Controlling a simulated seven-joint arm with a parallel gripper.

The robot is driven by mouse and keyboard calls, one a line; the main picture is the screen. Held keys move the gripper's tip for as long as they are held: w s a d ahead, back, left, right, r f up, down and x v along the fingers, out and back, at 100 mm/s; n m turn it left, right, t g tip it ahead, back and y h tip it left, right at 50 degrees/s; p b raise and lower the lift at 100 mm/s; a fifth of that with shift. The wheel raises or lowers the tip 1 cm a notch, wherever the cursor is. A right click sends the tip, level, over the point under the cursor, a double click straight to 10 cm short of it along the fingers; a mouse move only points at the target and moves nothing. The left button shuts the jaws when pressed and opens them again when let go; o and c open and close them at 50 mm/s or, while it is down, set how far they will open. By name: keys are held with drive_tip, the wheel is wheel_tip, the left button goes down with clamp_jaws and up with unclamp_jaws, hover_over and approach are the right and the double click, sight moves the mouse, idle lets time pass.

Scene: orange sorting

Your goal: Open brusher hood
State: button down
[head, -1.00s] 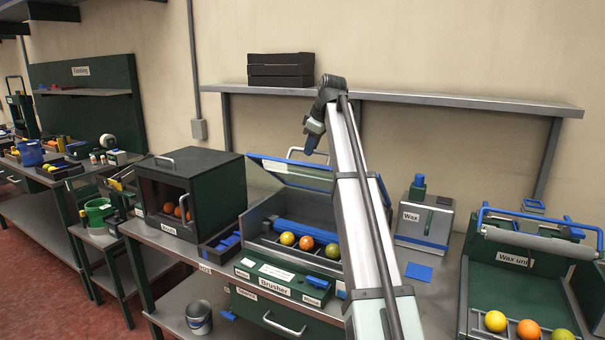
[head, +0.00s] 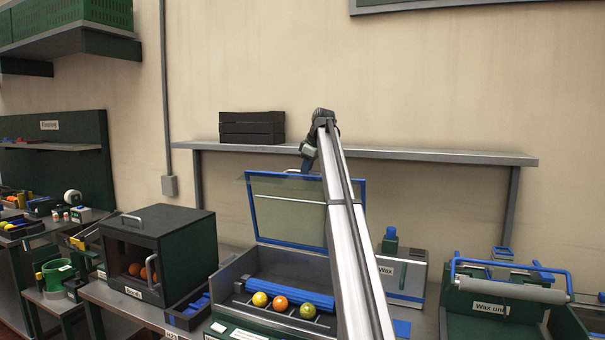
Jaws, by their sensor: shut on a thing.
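The brusher (head: 222,287) stands on the bench in the middle of the head view. Its hood (head: 289,212), a clear panel with a blue frame, is raised steeply at the back of the machine. My gripper (head: 306,168) is at the hood's top edge, shut on the hood handle (head: 290,171); my arm hides the hood's right side. Inside the brusher a blue roller (head: 285,290) lies behind a row of fruit: a yellow one (head: 260,299), an orange one (head: 280,304) and a yellow-green one (head: 308,310).
A dark box with a door (head: 155,255) stands left of the brusher. A wax container (head: 400,274) and the wax unit (head: 490,305) stand to the right. A wall shelf (head: 440,157) holding black crates (head: 252,127) runs behind the raised hood.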

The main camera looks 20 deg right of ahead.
drive_tip(key=shift+d+f, duration=0.25)
drive_tip(key=shift+f, duration=0.15)
drive_tip(key=c, duration=1.4)
unclamp_jaws()
drive_tip(key=shift+w, duration=0.1)
drive_tip(key=shift+o, duration=1.4)
drive_tip(key=shift+r, duration=0.15)
drive_tip(key=shift+r, duration=0.1)
drive_tip(key=v, duration=1.3)
drive_tip(key=shift+r, duration=0.35)
drive_tip(key=shift+a, duration=0.1)
